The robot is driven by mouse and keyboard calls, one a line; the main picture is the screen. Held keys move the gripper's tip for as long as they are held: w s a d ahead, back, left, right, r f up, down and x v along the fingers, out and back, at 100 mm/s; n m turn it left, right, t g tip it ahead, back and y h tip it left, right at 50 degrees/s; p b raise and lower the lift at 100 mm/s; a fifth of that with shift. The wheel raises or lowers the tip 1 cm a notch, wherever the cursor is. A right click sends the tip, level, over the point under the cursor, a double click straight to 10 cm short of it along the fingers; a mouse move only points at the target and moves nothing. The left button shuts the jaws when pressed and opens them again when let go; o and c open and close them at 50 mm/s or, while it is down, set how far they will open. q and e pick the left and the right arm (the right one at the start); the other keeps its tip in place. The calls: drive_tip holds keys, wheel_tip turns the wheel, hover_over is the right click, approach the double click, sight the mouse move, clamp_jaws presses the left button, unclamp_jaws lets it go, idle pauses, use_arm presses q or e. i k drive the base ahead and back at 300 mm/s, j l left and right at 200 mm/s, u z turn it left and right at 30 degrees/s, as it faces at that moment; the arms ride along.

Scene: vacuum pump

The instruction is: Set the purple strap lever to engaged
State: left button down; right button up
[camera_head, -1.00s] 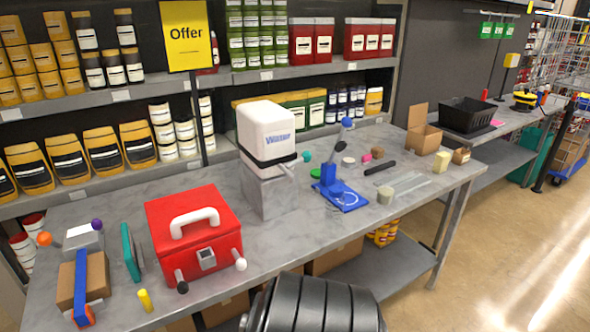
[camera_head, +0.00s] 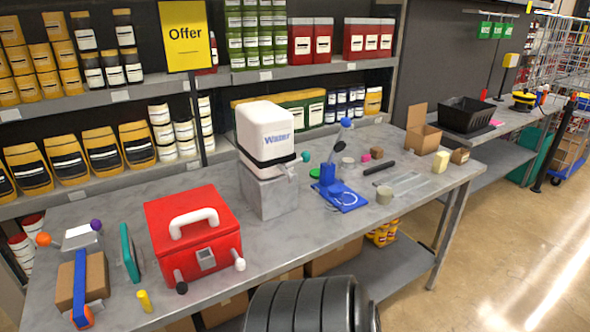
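A small purple ball knob (camera_head: 96,225) shows at the left end of the table, at the back of a small grey-white device (camera_head: 80,238). An orange ball knob (camera_head: 44,239) stands out on the device's left side. In front of it, a blue strap (camera_head: 80,285) with an orange end runs over a brown cardboard box (camera_head: 97,278). The strap's exact link to the purple knob is too small to tell. Neither of my grippers is in view.
A teal upright piece (camera_head: 130,252), a yellow cylinder (camera_head: 144,300) and a red case (camera_head: 195,235) stand to the right. Further right are a white Water dispenser (camera_head: 266,135) and a blue pump-like stand (camera_head: 330,185). A black ribbed part covers the bottom centre.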

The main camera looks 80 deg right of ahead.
sight(96, 224)
drive_tip(key=z, duration=1.3)
